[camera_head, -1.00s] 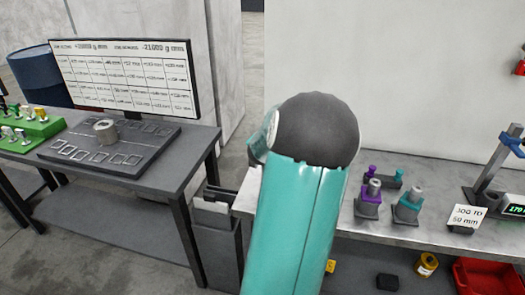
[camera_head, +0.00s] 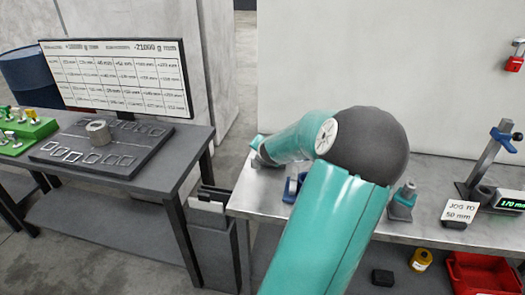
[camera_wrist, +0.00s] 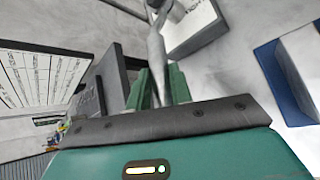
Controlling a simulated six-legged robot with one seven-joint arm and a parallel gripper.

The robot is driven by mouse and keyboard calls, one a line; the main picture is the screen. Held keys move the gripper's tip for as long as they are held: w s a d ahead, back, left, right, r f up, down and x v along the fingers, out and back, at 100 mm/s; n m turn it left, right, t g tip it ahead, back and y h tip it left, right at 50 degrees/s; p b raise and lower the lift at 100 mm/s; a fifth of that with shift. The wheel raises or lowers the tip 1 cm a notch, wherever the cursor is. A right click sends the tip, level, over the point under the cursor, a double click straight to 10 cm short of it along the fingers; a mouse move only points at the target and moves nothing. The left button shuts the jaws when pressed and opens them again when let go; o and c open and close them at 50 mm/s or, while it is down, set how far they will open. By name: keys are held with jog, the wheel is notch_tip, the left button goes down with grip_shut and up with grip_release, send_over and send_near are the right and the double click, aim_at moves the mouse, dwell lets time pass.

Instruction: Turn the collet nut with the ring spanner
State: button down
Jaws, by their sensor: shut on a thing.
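In the wrist view my gripper (camera_wrist: 162,88) is shut on a slim grey metal handle, which I take to be the ring spanner (camera_wrist: 157,58). The handle runs away from the green fingers to the top edge, where its far end is partly cut off. In the head view my arm hides the gripper and spanner. A teal tool holder with a grey top (camera_head: 403,200) stands upright on the bench, just right of my arm. I cannot make out which part is the collet nut, or whether the spanner touches one.
The metal bench (camera_head: 430,190) carries a blue fixture (camera_head: 291,188), a "JOG TO 50 mm" card (camera_head: 458,212) and a gauge stand (camera_head: 487,160). A red bin (camera_head: 480,272) lies below. At left, a dark table (camera_head: 185,165) holds a monitor (camera_head: 120,78) and a grey ring (camera_head: 97,132).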

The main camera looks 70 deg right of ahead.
jog(key=shift+r, duration=0.1)
jog(key=shift+s+d+n+t+y, duration=0.2)
jog(key=shift+s+n+t+y, duration=0.2)
jog(key=shift+s+n+t, duration=0.55)
jog(key=shift+w+a+m+g, duration=0.15)
jog(key=shift+w+m+g, duration=0.1)
jog(key=shift+g, duration=0.2)
jog(key=shift+r, duration=0.15)
notch_tip(320, 180, up, 7)
jog(key=shift+f, duration=0.2)
dwell(1.3)
jog(key=shift+s, duration=0.1)
dwell(0.6)
